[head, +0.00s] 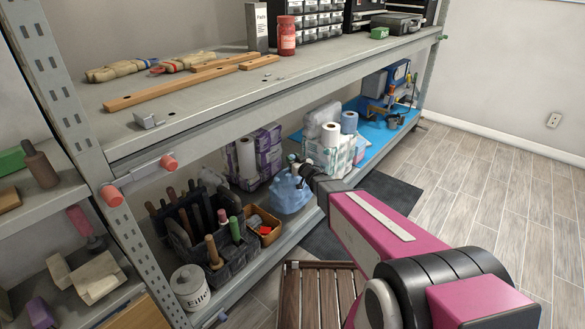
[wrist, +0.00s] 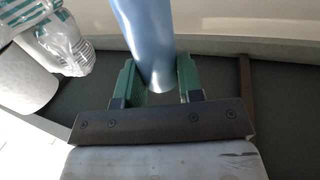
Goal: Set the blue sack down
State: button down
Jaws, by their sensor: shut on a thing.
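The blue sack (head: 287,196) is a rounded, crumpled bag in the head view, at the front of the rack's lower shelf (head: 262,249). I cannot tell whether its underside rests on the shelf. My gripper (head: 297,170) reaches in from the right at the top of the sack. In the wrist view, the green fingers of my gripper (wrist: 157,78) are on both sides of the smooth blue sack (wrist: 150,35) and shut on it. The rest of the sack runs out of the top of that view.
Left of the sack are an orange bin (head: 264,228), a dark tool caddy (head: 232,257) and a white tin (head: 190,287). Purple packs (head: 268,152) stand behind. Wrapped paper rolls (head: 331,152) stand on a blue mat (head: 372,133) to the right. A slatted wooden stool (head: 318,297) is in front.

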jog(key=w, duration=0.1)
jog(key=w+f, duration=0.2)
jog(key=shift+w+a+f, duration=0.15)
jog(key=shift+w+a, duration=0.1)
jog(key=shift+w, duration=0.15)
jog(key=shift+f, duration=2)
jog(key=c, duration=0.8)
grip_release()
jog(key=shift+f, duration=0.1)
jog(key=shift+o, duration=0.2)
